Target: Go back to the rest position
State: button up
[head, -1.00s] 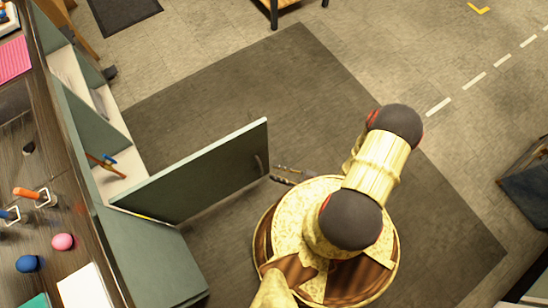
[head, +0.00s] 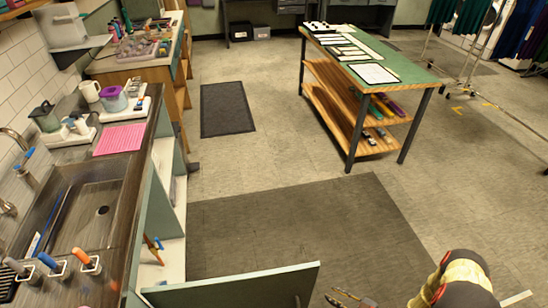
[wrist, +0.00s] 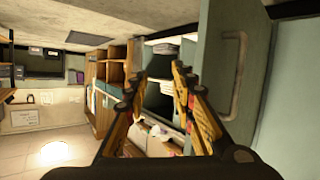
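My gripper (head: 350,299) shows at the bottom of the head view, partly cut off, just right of the open cabinet door (head: 235,287). In the wrist view my gripper (wrist: 158,85) has its two fingers spread apart with nothing between them. The green door (wrist: 270,100) fills the right of the wrist view. Its grey bar handle (wrist: 237,75) is beside the fingers and apart from them. My arm's yellow and black links are at the lower right of the head view.
The sink counter (head: 122,200) runs along the left, above open white shelves (head: 168,200). A green-topped table (head: 385,62) stands at the back right. A dark floor mat (head: 300,225) lies in the middle; the floor around it is clear.

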jog(key=w+d+r+h+p, duration=0.1)
jog(key=w+d+r+h, duration=0.5)
jog(key=w+d+r, duration=0.8)
jog(key=w+d+r+m+g+h+p, duration=0.1)
jog(key=w+r+m+h, duration=0.15)
jog(key=r, duration=1.05)
jog(key=w+d+r+m+h+p, duration=0.1)
jog(key=w+d+r+h, duration=0.2)
jog(key=r, duration=1.1)
jog(key=s+a+r+m+g+h+p, duration=0.15)
jog(key=s+a+r, duration=0.35)
jog(key=r, duration=0.6)
jog(key=s+a+r+m+t+h, duration=0.1)
jog(key=s+a+r+m, duration=0.3)
jog(key=r, duration=0.6)
jog(key=s+a+r+y, duration=0.1)
jog(key=s+a+r, duration=0.1)
jog(key=s+a, duration=0.3)
jog(key=s+a+r+m+g+y, duration=0.1)
jog(key=s+a+r, duration=0.2)
jog(key=s, duration=0.8)
jog(key=s+a+r+m+g+y+p, duration=0.1)
jog(key=s+a+r, duration=0.1)
jog(key=s+a, duration=0.5)
jog(key=shift+s+a+r+y, duration=0.2)
jog(key=shift+s+a+y, duration=0.15)
jog(key=shift+s, duration=0.5)
